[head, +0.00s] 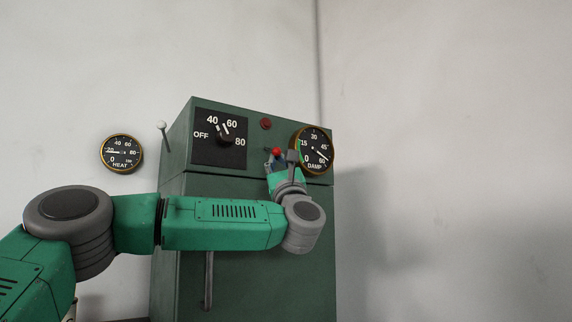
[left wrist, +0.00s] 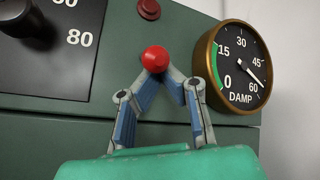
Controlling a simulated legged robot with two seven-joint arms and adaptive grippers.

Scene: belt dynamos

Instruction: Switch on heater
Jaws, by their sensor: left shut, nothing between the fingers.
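The green heater cabinet (head: 250,185) stands against the wall. Its black dial (head: 225,141) reads OFF, 40, 60, 80, and its knob mark appears to point between 40 and 60. A red ball knob (head: 276,151) is on the cabinet front, right of the dial; it also shows in the left wrist view (left wrist: 155,59). My left gripper (head: 278,158) is at this knob. In the left wrist view its fingers (left wrist: 157,74) come together just below the ball, apparently touching or very close, with nothing held. A dark red round lamp (head: 266,124) sits above.
The round DAMP gauge (head: 315,151) is close right of my gripper, its needle between 45 and 60. The HEAT gauge (head: 121,153) on the wall reads near 20. A pale-tipped lever (head: 162,131) sticks out at the cabinet's left side. The right wall side is free.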

